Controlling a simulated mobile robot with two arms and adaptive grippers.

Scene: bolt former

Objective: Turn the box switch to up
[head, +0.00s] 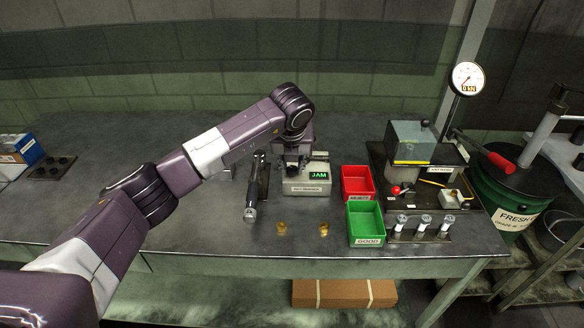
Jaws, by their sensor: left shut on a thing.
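A small grey box (307,187) with a lit green "JAM" display (319,175) stands on the bench near the middle of the head view. My left gripper (292,164) reaches down at the left part of the box, over its top and front. It is shut on what appears to be the box switch. The fingers and wrist hide the switch, so its position cannot be made out. My right gripper is out of view.
Two brass pieces (282,228) lie in front. A press with a gauge (467,78) is farther right.

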